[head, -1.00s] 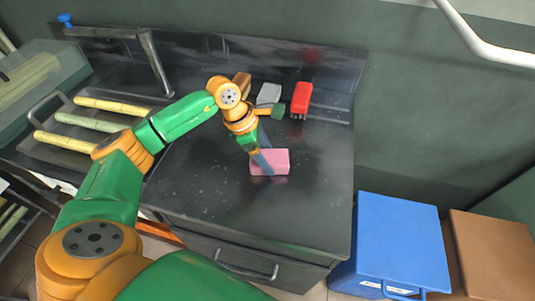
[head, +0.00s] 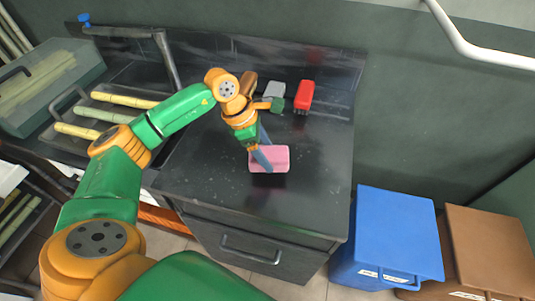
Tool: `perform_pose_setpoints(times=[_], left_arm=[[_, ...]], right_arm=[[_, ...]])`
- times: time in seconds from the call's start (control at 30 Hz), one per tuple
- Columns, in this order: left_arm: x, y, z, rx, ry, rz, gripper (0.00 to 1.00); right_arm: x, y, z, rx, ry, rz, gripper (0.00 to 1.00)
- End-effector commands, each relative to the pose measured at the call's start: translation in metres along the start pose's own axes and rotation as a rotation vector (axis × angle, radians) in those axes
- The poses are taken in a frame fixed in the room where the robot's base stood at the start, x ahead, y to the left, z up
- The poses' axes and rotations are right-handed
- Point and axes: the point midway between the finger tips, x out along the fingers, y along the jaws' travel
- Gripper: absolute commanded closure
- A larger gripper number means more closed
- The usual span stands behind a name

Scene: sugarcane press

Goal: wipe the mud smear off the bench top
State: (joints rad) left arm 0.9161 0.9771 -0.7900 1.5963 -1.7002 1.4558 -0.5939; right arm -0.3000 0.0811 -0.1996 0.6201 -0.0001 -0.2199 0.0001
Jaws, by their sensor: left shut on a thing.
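The bench top (head: 215,205) is dark and glossy with small pale specks. I cannot make out a clear mud smear on it; part of the surface is hidden by my left arm and the block. A pink sponge-like block (head: 281,158) is at the middle of the bench top. My left gripper (head: 262,158) points down and is shut on the pink block, holding it at or just above the surface; I cannot tell if it touches. My right gripper is not in view.
A red brush (head: 304,94) and a grey block (head: 273,90) lie at the back of the bench. A tray with cane pieces (head: 125,98) is at the left. A blue bin (head: 400,225) and a brown bin (head: 490,245) stand right of the bench. The bench's right front is clear.

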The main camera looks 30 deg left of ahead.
Motion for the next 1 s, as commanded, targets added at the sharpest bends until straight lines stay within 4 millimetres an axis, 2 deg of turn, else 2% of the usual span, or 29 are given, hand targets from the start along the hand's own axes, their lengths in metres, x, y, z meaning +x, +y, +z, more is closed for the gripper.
perform_pose_setpoints(times=[0.03,0.4,1.0], left_arm=[[-0.008,0.000,0.003,-0.001,0.000,0.001,0.84],[-0.038,0.001,0.011,-0.005,-0.001,0.002,0.84],[-0.039,0.001,0.010,-0.005,-0.001,0.003,0.84]], right_arm=[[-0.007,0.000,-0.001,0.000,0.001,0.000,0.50],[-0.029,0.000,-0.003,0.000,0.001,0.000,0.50],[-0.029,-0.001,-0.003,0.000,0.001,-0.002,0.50]])
